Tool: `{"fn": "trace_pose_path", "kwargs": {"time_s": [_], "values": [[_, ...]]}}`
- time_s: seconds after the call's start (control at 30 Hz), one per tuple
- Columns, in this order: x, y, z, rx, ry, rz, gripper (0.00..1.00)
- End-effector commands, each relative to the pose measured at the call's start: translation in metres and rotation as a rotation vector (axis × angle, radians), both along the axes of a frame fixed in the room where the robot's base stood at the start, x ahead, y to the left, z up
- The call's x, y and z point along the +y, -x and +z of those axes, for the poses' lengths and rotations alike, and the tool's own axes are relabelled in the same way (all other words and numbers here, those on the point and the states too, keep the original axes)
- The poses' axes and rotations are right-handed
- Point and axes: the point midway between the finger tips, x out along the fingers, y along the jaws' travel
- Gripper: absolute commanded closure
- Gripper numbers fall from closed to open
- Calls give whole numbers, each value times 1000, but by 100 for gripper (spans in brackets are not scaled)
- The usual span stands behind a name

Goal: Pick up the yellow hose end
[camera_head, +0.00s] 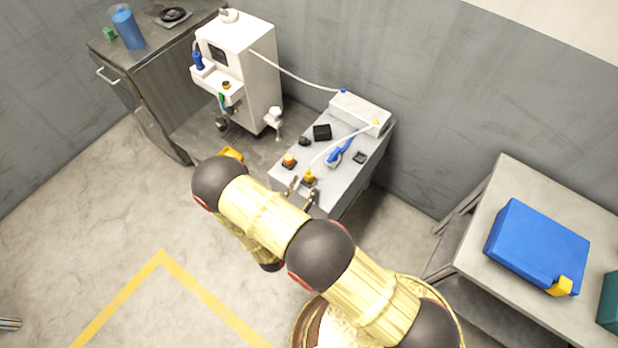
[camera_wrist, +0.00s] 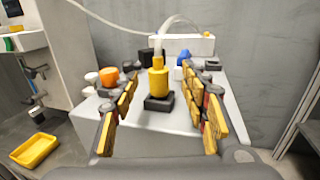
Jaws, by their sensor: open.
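The yellow hose end (camera_wrist: 158,80) stands upright on a small black base (camera_wrist: 159,102) on the light grey table (camera_wrist: 140,143). A pale hose rises from its top and bends back toward the white box. In the head view the yellow hose end (camera_head: 309,176) is near the table's front edge. My gripper (camera_wrist: 163,112) is open, with one finger on each side of the hose end and gaps on both sides. In the head view my gripper (camera_head: 303,192) is just in front of it. I cannot tell the exact depth between fingertips and hose end.
An orange-topped piece (camera_head: 289,160) stands left of the hose end. A blue tool (camera_head: 340,152), a black block (camera_head: 322,132) and a white box (camera_head: 360,112) are behind. A white machine (camera_head: 240,70) stands at left. A yellow tray (camera_wrist: 34,150) lies low at left.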

Motion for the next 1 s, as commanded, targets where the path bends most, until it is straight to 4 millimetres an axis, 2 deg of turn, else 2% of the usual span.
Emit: {"fn": "trace_pose_path", "kwargs": {"time_s": [0.4, 0.7, 1.0], "values": [[-18, -46, -6, 1, 0, -2, 55], [-19, -50, -4, 1, 0, -1, 55], [-19, -49, -4, 1, 0, -1, 72]]}}
